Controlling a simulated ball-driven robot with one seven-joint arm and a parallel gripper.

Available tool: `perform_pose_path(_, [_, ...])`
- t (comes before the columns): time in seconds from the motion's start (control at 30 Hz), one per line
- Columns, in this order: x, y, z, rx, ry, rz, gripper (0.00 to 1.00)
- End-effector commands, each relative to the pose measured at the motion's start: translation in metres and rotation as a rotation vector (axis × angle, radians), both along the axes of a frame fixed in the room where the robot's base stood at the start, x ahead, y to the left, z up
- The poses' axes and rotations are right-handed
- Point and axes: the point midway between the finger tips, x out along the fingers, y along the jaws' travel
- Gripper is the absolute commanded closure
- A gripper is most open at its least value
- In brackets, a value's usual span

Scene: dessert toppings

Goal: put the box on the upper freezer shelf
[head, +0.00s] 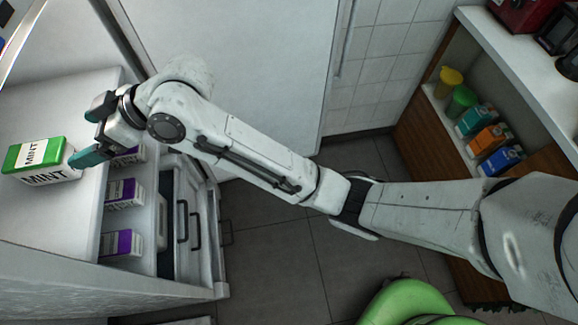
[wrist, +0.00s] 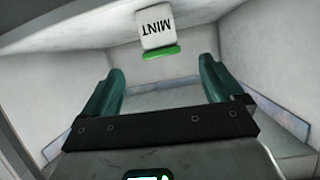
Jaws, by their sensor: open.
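The box, white with a green top and the word MINT (head: 42,172), stands on the white upper freezer shelf (head: 50,220) at the left of the head view. My gripper (head: 92,130) is open at the shelf's front edge, with its teal fingers just to the right of the box. In the wrist view the box (wrist: 156,28) appears upside down, beyond and between the open fingertips (wrist: 161,65). Nothing is held between the fingers, and the box looks clear of them.
White and purple boxes (head: 123,192) stand on the shelf below. Freezer drawers (head: 190,215) and the open white door (head: 235,70) are beside the arm. A counter with a cubby of colored cartons (head: 490,140) is at the right. A green rounded object (head: 410,300) is on the floor.

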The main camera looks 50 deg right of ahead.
Motion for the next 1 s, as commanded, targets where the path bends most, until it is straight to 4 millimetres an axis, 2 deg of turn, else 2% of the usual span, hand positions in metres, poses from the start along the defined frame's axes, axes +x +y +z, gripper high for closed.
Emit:
perform_pose_path(0.07, [-0.019, -0.01, -0.028, 0.003, 0.081, -0.056, 0.07])
perform_pose_path(0.17, [-0.052, -0.037, -0.073, -0.024, 0.215, -0.16, 0.07])
perform_pose_path(0.27, [-0.096, -0.073, -0.123, -0.076, 0.37, -0.274, 0.07])
perform_pose_path(0.37, [-0.155, -0.114, -0.172, -0.154, 0.539, -0.393, 0.07])
perform_pose_path(0.4, [-0.181, -0.132, -0.189, -0.192, 0.607, -0.442, 0.07])
perform_pose_path(0.5, [-0.247, -0.176, -0.22, -0.292, 0.764, -0.556, 0.07])
perform_pose_path(0.6, [-0.303, -0.214, -0.236, -0.384, 0.88, -0.652, 0.07])
perform_pose_path(0.7, [-0.341, -0.24, -0.241, -0.454, 0.957, -0.72, 0.07])
perform_pose_path(0.83, [-0.365, -0.257, -0.242, -0.5, 1.003, -0.764, 0.07])
perform_pose_path(1.0, [-0.369, -0.26, -0.241, -0.506, 1.009, -0.772, 0.07])
